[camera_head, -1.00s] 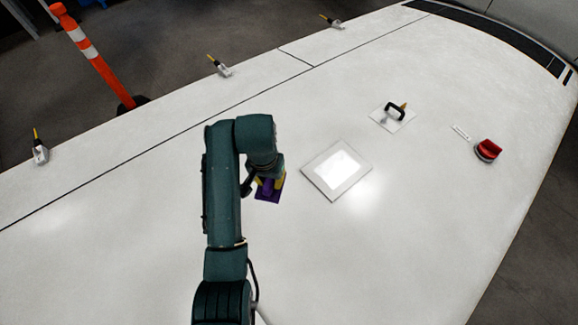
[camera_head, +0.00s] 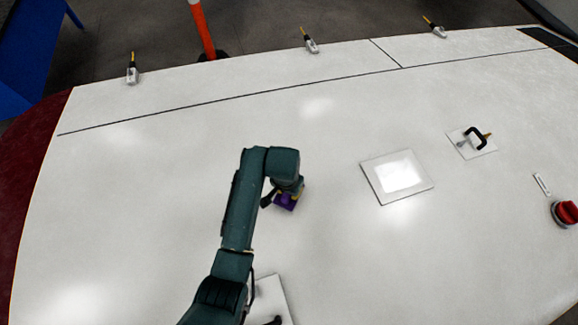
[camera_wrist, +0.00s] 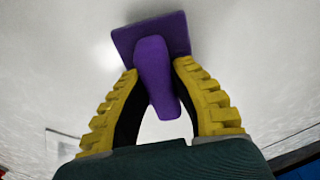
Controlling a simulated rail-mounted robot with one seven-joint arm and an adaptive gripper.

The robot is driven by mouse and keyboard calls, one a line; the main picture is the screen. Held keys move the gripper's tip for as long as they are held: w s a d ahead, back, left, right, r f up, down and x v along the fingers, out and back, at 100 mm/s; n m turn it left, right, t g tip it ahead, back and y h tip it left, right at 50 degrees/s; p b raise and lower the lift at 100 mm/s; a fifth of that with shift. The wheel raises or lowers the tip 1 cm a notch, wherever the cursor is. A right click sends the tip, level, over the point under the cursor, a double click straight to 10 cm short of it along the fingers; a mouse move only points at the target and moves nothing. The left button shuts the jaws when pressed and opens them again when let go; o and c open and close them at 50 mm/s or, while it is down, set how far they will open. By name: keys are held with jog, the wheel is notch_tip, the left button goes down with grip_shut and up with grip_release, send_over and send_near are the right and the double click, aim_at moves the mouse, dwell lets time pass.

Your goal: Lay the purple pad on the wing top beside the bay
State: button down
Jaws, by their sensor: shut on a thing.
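The purple pad (camera_head: 286,202) is a flat square with an upright grip; it also shows in the wrist view (camera_wrist: 175,32). My gripper (camera_wrist: 156,72) is shut on the pad's grip, with a yellow ribbed finger on each side. In the head view my gripper (camera_head: 291,192) is over the white wing top (camera_head: 180,190), to the left of the bay (camera_head: 376,189), a bright rectangle in a pale frame. The pad is apart from the bay's frame. I cannot tell whether its underside touches the wing.
A white plate with a black handle (camera_head: 477,137) lies right of the bay. A red knob (camera_head: 565,212) and small label (camera_head: 542,184) are at far right. Another white panel (camera_head: 272,300) is beside my arm. Several yellow-tipped fittings (camera_head: 132,72) line the far edge. Wing surface around the pad is clear.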

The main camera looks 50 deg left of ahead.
jog(key=shift+f, duration=0.65)
jog(key=c, duration=0.8)
grip_release()
notch_tip(320, 180, up, 3)
jog(key=shift+s+f+p, duration=0.1)
jog(key=shift+f+p, duration=0.1)
jog(key=shift+p, duration=0.65)
jog(key=shift+s+d+r, duration=0.1)
jog(key=shift+r, duration=1)
jog(key=shift+s+d+r, duration=0.1)
jog(key=shift+r, duration=0.95)
